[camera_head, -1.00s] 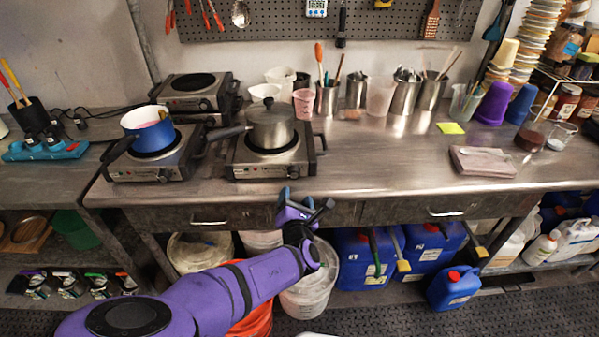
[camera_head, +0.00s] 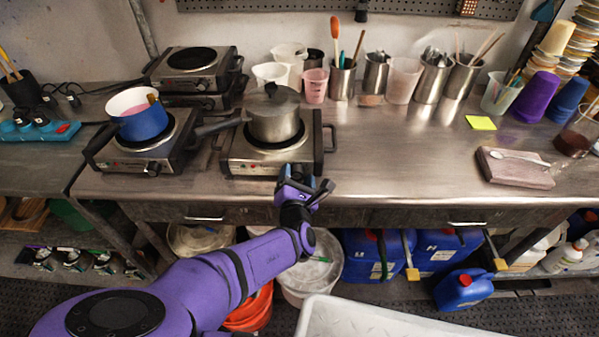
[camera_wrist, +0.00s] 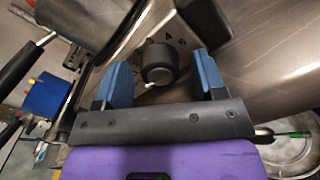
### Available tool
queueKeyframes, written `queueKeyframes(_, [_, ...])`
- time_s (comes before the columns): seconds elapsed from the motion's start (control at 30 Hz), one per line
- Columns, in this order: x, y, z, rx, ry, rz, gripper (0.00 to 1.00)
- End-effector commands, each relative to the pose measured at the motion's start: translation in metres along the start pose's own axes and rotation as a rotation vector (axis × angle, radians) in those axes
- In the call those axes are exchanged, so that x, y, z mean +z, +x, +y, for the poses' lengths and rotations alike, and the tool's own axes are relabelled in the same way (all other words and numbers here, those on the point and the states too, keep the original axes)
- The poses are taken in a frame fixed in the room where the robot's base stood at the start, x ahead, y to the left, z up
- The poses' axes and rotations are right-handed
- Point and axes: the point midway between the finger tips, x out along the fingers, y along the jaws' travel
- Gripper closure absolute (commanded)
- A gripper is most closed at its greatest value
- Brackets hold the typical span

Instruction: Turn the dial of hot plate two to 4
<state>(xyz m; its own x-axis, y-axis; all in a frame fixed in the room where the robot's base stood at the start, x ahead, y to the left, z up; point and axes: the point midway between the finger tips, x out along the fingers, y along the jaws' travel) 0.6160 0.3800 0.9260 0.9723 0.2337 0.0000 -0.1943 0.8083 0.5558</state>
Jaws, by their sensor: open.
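A hot plate (camera_head: 240,160) with a lidded steel pot (camera_head: 275,117) on it stands at the bench's front edge. My gripper (camera_head: 303,180) is at its front panel and covers its dial in the head view. In the wrist view the black dial (camera_wrist: 158,62) shows between the two blue finger pads of my gripper (camera_wrist: 163,75), which is open. A second hot plate (camera_head: 120,158) with a blue pot (camera_head: 140,118) stands to the left. I cannot tell which plate is numbered two.
Another hot plate (camera_head: 190,70) with an empty burner stands behind on the left. Steel cups (camera_head: 342,80) and a pink beaker (camera_head: 314,88) line the back. A yellow note (camera_head: 481,122) and a pinkish slab (camera_head: 515,172) lie at right. The bench right of the steel pot is clear.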

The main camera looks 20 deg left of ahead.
Motion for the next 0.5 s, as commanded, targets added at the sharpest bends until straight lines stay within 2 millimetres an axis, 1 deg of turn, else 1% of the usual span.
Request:
queueKeyframes(0.17, [-0.0001, 0.0, 0.0, 0.0, 0.0, 0.0, 0.36])
queueKeyframes(0.2, [0.0, 0.0, 0.0, 0.0, 0.0, 0.0, 0.45])
queueKeyframes(0.27, [0.0, 0.0001, 0.0, 0.0, 0.0, 0.0, 0.59])
queueKeyframes(0.3, [0.0, 0.0001, 0.0, 0.0, 0.0, 0.0, 0.68])
queueKeyframes(0.37, [0.0, 0.0001, -0.0001, 0.0, 0.0, 0.0, 0.82])
queueKeyframes(0.4, [0.0, 0.0001, -0.0001, 0.0, 0.0, 0.0, 0.85])
queueKeyframes(0.5, [0.0, 0.0001, -0.0001, 0.0, 0.001, 0.0, 0.85])
